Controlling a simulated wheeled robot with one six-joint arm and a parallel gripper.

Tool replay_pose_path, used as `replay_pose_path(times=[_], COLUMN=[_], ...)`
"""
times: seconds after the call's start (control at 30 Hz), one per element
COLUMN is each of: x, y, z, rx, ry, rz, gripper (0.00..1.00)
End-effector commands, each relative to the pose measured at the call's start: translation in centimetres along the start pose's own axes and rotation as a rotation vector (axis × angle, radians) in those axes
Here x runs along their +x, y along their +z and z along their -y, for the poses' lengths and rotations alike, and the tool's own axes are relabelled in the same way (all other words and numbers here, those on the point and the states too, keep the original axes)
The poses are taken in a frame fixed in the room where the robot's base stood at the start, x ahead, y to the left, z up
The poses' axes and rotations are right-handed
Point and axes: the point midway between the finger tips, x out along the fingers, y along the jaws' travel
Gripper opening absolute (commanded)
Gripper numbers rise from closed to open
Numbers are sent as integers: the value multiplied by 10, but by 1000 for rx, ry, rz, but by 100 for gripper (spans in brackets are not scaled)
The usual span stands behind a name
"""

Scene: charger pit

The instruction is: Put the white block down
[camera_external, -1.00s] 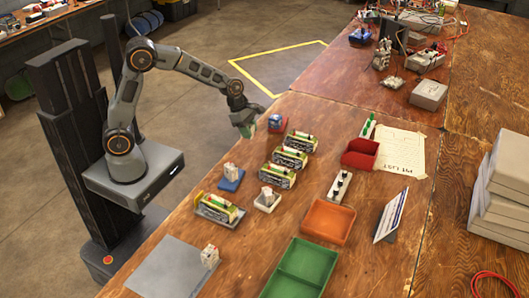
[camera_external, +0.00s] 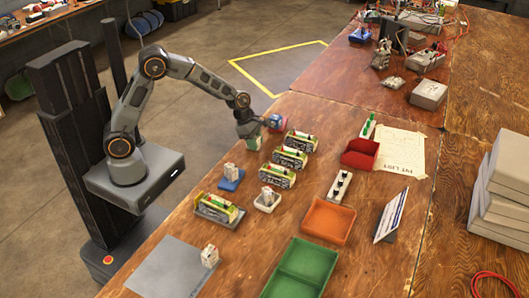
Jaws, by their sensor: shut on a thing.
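My gripper (camera_external: 249,134) points down over the left edge of the wooden table. It is shut on a small pale block (camera_external: 254,143), whitish with a green tint, mostly hidden by the jaws. I take this for the white block. The block is at or just above the tabletop; I cannot tell whether it touches.
Several green-and-black devices (camera_external: 289,157) stand right of and below my gripper. A blue base with a red thing (camera_external: 275,122) is close on its right. An orange tray (camera_external: 327,221), a green tray (camera_external: 301,266) and a red bin (camera_external: 360,153) are farther right.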

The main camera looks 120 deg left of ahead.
Motion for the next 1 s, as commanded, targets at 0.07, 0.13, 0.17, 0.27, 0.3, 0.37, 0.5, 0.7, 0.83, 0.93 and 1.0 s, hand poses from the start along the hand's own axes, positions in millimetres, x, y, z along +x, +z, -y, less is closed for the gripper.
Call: replay_pose_path(times=[0.07, 0.13, 0.17, 0.27, 0.3, 0.37, 0.5, 0.7, 0.83, 0.93, 1.0], x=[2, 3, 3, 3, 3, 3, 3, -3, -21, -41, -55], y=[-1, -1, -1, -1, -1, -1, -1, 1, 1, 1, 1], z=[0, 0, 0, 0, 0, 0, 0, 0, 0, 0, -1], rx=[-1, -1, -1, 0, 0, 0, 0, 1, 2, 0, 0], ry=[-1, -1, -1, -1, -1, -1, 0, 1, 2, 3, 3], rz=[-1, 0, 0, 0, 0, 0, 0, 0, 2, 2, 2], gripper=[12, 38, 40, 50, 54, 60, 61, 61, 61, 61, 61])
